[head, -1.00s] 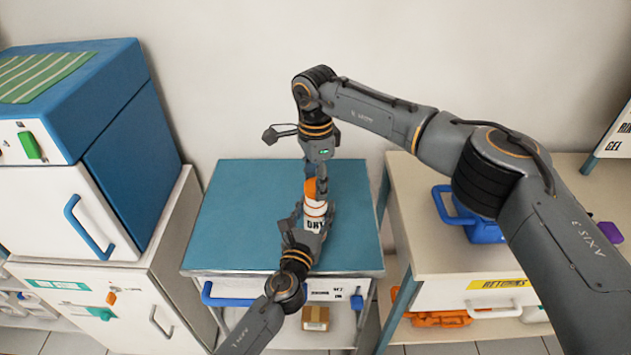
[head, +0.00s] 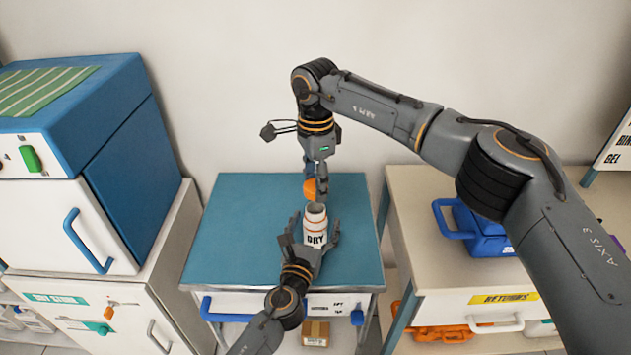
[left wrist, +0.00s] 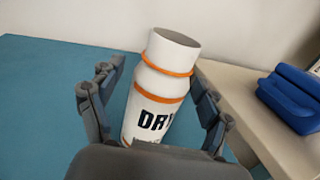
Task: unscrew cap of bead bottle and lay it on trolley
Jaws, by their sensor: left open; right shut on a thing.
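The bead bottle (head: 315,226), white with orange bands and the letters "DRY", stands on the blue trolley top (head: 237,235). Its neck is bare and open. It also shows in the left wrist view (left wrist: 155,100), tilted in that picture. My left gripper (head: 308,243) is open, its fingers on either side of the bottle; in the left wrist view its fingers (left wrist: 158,95) stand apart from it. My right gripper (head: 312,183) points down and is shut on the orange cap (head: 309,188), behind and above the bottle's mouth. Its fingers partly hide the cap.
A beige cabinet (head: 415,225) with a blue case (head: 480,228) stands to the right. A white and blue unit (head: 125,190) stands to the left. The trolley top is clear left and right of the bottle. A wall is behind.

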